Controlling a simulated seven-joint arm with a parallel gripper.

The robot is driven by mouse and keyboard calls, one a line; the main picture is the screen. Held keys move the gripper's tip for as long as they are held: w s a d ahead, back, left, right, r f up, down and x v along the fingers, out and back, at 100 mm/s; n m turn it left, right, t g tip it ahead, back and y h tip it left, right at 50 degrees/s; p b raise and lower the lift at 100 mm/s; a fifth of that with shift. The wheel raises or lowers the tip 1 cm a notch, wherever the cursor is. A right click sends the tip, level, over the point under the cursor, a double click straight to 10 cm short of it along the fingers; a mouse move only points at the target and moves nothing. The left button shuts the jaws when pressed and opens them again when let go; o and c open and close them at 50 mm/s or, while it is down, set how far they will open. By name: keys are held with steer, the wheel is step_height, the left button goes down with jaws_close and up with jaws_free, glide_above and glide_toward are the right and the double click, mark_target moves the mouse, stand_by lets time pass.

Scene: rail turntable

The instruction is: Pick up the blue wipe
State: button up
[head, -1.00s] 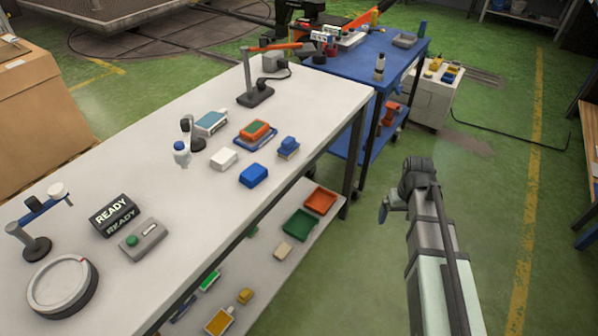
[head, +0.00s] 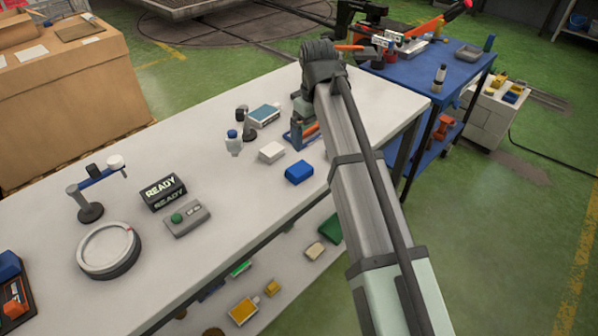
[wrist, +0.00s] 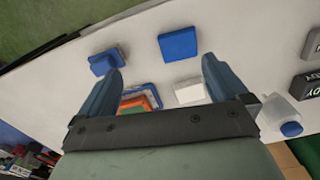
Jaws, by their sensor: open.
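The blue wipe, a flat rounded blue block (head: 299,172), lies on the white workbench (head: 235,200) near its front edge. It also shows in the wrist view (wrist: 178,45), just beyond the gap between the fingertips. My gripper (wrist: 162,68) is open and empty, with its two blue-grey fingers spread apart. In the head view my arm reaches over the bench behind and right of the blue wipe, and my wrist hides much of the gripper. Nothing touches the blue wipe.
A white block (head: 271,152) lies close behind the blue wipe. An orange-topped stack (wrist: 140,100) and another blue item (wrist: 107,60) lie near the fingers. A small bottle (head: 233,143) stands to the left.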

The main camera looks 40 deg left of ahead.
step_height(320, 180, up, 2)
steer(key=s+a+r, duration=0.1)
steer(key=s+a, duration=0.1)
steer(key=s, duration=0.1)
glide_above(299, 168)
steer(key=shift+n, duration=0.4)
steer(key=f, duration=0.7)
steer(key=shift+s+f, duration=0.2)
steer(key=shift+s, duration=0.05)
steer(key=shift+w+f, duration=0.15)
steer(key=shift+f, duration=3.1)
steer(key=shift+c, duration=0.3)
steer(key=c, duration=1)
steer(key=shift+r, duration=0.15)
step_height(299, 168, up, 10)
